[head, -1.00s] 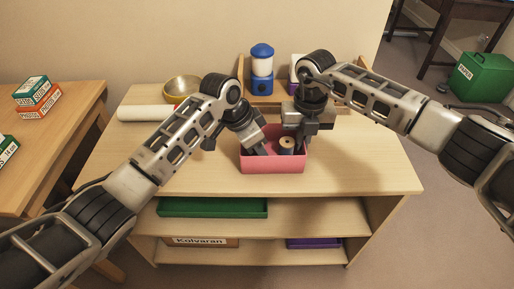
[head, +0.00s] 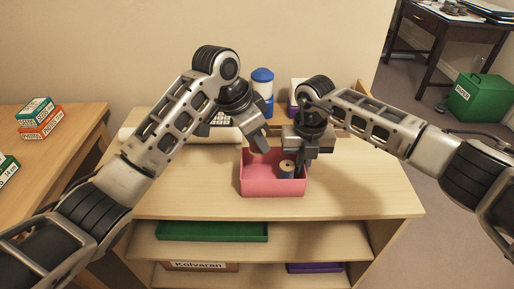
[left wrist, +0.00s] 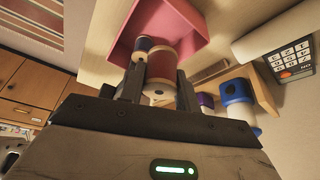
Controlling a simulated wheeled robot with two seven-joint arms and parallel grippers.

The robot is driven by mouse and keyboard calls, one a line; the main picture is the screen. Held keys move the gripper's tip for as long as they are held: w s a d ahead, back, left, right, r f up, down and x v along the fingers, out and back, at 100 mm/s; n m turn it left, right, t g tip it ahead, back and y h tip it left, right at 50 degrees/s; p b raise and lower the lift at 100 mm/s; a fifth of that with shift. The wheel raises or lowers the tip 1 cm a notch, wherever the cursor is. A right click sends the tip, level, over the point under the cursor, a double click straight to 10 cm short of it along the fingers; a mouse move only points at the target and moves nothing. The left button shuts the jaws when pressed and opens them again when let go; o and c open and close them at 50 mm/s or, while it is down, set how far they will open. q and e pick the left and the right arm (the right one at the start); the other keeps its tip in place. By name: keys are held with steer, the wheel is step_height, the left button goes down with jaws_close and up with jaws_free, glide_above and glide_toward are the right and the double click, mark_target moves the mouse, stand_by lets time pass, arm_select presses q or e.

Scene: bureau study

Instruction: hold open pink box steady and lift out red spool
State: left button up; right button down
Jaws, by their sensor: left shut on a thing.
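The pink box (head: 273,188) stands open on the wooden table top. My left gripper (head: 263,142) is above the box's back left part. In the left wrist view its fingers (left wrist: 157,88) are shut on the red spool (left wrist: 163,66), whose pale end faces the camera; the head view does not clearly show this spool. A second spool, dark blue with pale ends (head: 287,167), stands in the box and also shows in the left wrist view (left wrist: 144,44). My right gripper (head: 303,158) is at the box's back right wall; its fingertips are too hidden to tell their grip.
A blue-and-white lantern-like thing (head: 262,88) stands behind the box. A keypad (left wrist: 291,58) shows in the left wrist view. A green tray (head: 212,231) lies on the shelf below. The table top right of the box is clear.

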steer(key=c, duration=1.6)
jaws_free()
steer(key=shift+r, duration=0.1)
